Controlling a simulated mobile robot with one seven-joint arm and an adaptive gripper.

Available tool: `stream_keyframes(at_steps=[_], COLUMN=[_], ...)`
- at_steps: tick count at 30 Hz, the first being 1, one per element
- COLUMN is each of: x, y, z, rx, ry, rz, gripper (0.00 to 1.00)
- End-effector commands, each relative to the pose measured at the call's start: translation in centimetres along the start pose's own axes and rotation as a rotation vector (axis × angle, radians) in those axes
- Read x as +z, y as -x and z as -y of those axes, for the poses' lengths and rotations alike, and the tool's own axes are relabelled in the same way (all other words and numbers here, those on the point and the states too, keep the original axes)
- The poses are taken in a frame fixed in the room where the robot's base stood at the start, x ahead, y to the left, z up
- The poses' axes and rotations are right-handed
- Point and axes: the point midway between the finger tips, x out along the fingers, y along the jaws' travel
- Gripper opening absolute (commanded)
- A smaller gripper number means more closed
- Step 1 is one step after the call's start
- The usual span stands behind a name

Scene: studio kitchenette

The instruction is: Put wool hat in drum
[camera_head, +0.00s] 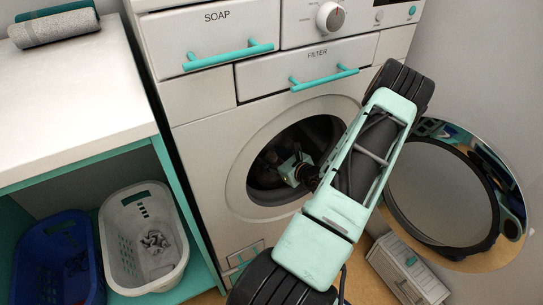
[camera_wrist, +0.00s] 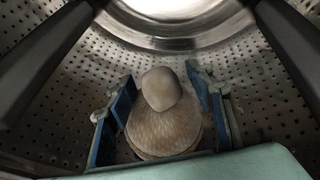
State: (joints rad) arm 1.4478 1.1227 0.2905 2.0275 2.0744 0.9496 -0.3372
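In the wrist view, the beige wool hat (camera_wrist: 165,130) with its round pompom (camera_wrist: 160,88) is inside the perforated metal drum (camera_wrist: 62,128). It sits between the two blue-padded fingers of my gripper (camera_wrist: 163,95). The fingers are wide apart, one on each side of the hat. I cannot tell whether the pads press on it or whether it rests on the drum. In the head view, my gripper (camera_head: 297,168) reaches through the round opening of the washing machine (camera_head: 205,135). The hat does not show there.
The round washer door (camera_head: 440,195) stands open at the right, close to my arm. A white basket (camera_head: 115,235) and a blue basket (camera_head: 35,265) stand on the shelf at left. Rolled towels (camera_head: 55,28) lie on the counter (camera_head: 75,100). A small grey box-like item (camera_head: 405,270) is below the door.

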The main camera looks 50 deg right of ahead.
Motion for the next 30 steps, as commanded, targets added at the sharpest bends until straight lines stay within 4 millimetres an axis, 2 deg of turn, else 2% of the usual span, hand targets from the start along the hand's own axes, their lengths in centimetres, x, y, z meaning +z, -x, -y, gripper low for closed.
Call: stream_keyframes(at_steps=[7,11,21,25,30], x=[0.4,0.5,0.5,0.4,0.3], y=[0.5,2.7,9.8,11.4,12.2], z=[0.1,0.2,0.2,0.1,0.1], rx=[-0.001,-0.001,-0.003,-0.001,0.0], ry=[0.0,-0.001,-0.001,0.0,0.0], rz=[-0.001,-0.003,-0.002,-0.001,0.0], gripper=[0.49,0.49,0.49,0.49,0.49])
